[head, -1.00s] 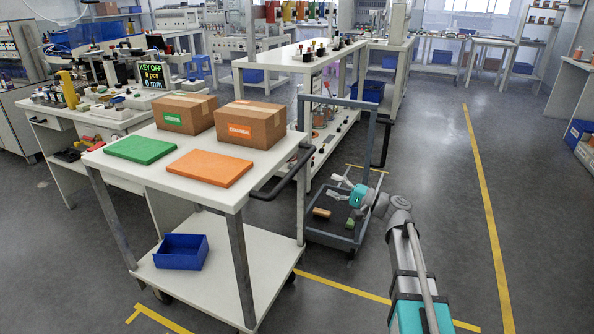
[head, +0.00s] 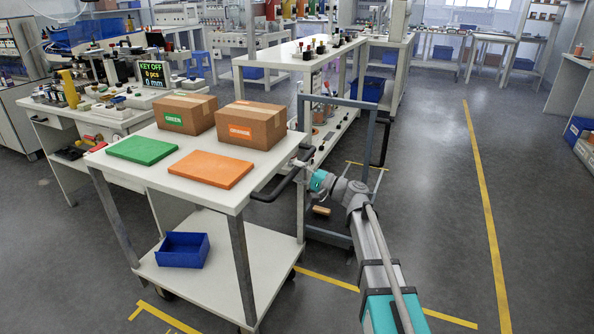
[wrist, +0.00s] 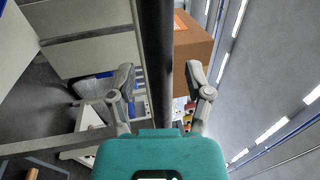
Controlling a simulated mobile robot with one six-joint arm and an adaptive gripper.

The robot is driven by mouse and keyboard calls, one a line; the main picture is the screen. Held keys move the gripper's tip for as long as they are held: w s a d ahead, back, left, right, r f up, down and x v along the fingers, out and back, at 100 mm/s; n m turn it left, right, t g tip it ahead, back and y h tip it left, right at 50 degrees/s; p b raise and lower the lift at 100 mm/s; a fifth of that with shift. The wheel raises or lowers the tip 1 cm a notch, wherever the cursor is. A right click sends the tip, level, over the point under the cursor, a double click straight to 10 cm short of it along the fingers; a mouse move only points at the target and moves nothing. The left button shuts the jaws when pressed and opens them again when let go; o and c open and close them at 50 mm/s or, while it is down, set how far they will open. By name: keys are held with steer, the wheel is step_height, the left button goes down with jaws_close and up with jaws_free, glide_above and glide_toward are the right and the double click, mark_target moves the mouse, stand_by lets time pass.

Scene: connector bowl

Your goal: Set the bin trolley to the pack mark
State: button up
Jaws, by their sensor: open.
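A white trolley (head: 165,182) stands in the left half of the head view, with a blue bin (head: 182,250) on its lower shelf. Its black push handle (head: 271,194) sticks out at the right side. My gripper (head: 300,165) is at the upper part of this handle in the head view, its fingers partly hidden. In the wrist view, my open gripper (wrist: 158,76) has the dark handle bar (wrist: 156,60) between its two fingers, with gaps on both sides. Yellow floor marks (head: 160,316) show at the trolley's front; which one is the pack mark I cannot tell.
Two cartons (head: 250,126), a green panel (head: 141,149) and an orange panel (head: 211,168) lie on the trolley top. A grey-framed cart (head: 346,103) stands just behind my gripper. A workbench (head: 60,112) is close at left. Open floor (head: 430,215) lies to the right.

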steer(key=shift+a, duration=0.15)
jaws_close()
steer(key=shift+d, duration=0.3)
steer(key=shift+a, duration=0.3)
